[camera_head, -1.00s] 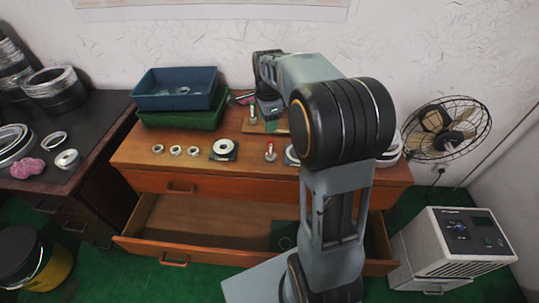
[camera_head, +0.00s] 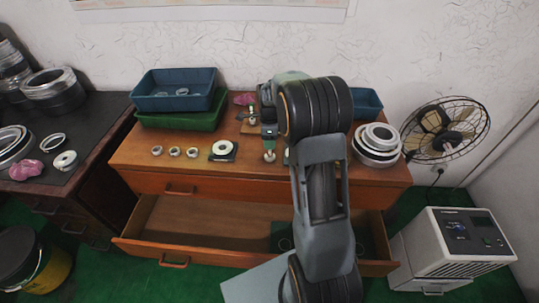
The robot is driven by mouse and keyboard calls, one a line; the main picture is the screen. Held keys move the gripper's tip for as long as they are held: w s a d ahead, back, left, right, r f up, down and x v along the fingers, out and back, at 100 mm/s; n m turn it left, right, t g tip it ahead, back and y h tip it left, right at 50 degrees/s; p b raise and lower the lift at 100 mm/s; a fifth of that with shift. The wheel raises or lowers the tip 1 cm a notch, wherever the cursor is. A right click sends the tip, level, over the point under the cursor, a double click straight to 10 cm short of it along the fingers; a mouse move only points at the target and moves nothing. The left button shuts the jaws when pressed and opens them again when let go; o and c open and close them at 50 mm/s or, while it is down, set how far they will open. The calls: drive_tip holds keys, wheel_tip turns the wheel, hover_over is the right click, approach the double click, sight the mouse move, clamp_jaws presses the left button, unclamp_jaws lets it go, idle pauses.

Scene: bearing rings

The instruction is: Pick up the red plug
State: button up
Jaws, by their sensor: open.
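The red plug (camera_head: 269,156) stands upright on the wooden dresser top, in front of the board. Only its pale lower part shows clearly; my gripper covers its upper part. My gripper (camera_head: 269,141) is open and points down right over the plug, with its fingers at the plug's upper end. At this size I cannot tell whether the fingers touch it.
Several small rings (camera_head: 174,151) and a white ring on a dark plate (camera_head: 222,150) lie to the left. Stacked blue (camera_head: 174,101) and green trays stand behind them. White rings (camera_head: 377,146) are stacked at the right. The drawer (camera_head: 200,226) below is open.

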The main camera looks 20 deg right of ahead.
sight(270, 156)
drive_tip(key=shift+f, duration=2.3)
drive_tip(key=shift+c, duration=0.2)
drive_tip(key=shift+w+r, duration=0.1)
clamp_jaws()
